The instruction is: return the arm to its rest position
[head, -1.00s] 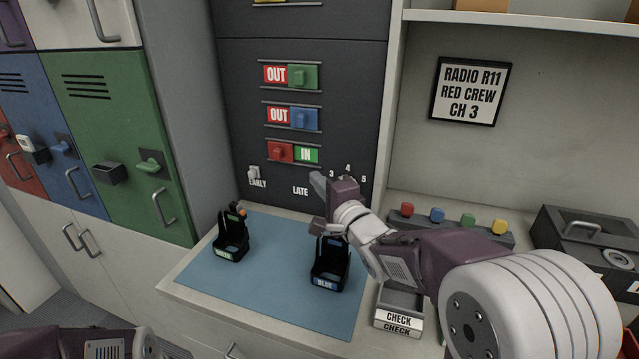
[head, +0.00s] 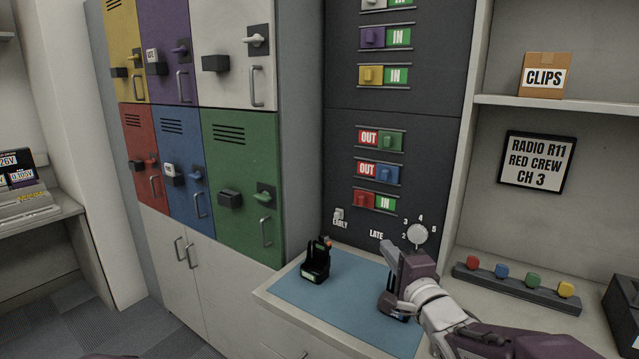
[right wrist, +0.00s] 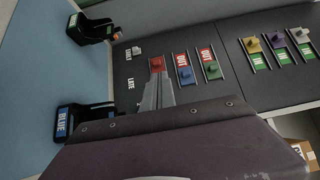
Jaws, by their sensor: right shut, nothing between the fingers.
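My right gripper (head: 388,262) is shut and empty. It is in front of the lower edge of the dark panel (head: 340,120), above the blue mat (head: 345,300). In the right wrist view its shut fingers (right wrist: 157,85) point towards the panel's sliders. The right arm comes in from the lower right and hides part of the mat and most of the blue-labelled cradle (head: 390,308). That cradle shows in the right wrist view (right wrist: 68,122) with its BLUE label. My left gripper is out of view.
A green-labelled cradle (head: 316,262) holding a dark radio stands on the mat. A round white dial (head: 417,234) is close behind the right gripper. A rack of coloured knobs (head: 515,288) stands to the right. Coloured lockers (head: 240,170) stand left. Floor (head: 75,320) at lower left is clear.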

